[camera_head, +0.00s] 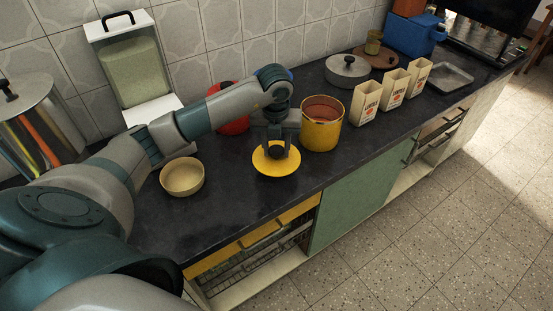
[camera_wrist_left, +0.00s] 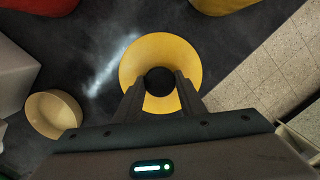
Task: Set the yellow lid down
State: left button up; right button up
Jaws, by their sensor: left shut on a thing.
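The yellow lid (camera_head: 268,167) is a round disc with a dark knob, at or just above the dark counter (camera_head: 225,195); I cannot tell whether it touches. My left gripper (camera_head: 277,153) points down and is shut on the lid's knob. In the left wrist view, the lid (camera_wrist_left: 150,55) lies level beneath the fingers (camera_wrist_left: 160,85), which sit on both sides of the black knob. My right gripper does not show.
A cream bowl (camera_head: 182,177) stands to the left. A red vessel (camera_head: 233,126) is partly hidden behind my arm. Several white cartons (camera_head: 364,104) and a lidded steel pot (camera_head: 347,72) stand at the right. Counter between bowl and lid is clear.

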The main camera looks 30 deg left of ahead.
aim_at(276, 159)
pick_arm(q)
jog(key=shift+f, duration=0.85)
notch_tip(276, 159, down, 2)
jog(key=shift+f+p, duration=0.2)
jog(key=shift+p, duration=0.4)
jog(key=shift+f, duration=0.65)
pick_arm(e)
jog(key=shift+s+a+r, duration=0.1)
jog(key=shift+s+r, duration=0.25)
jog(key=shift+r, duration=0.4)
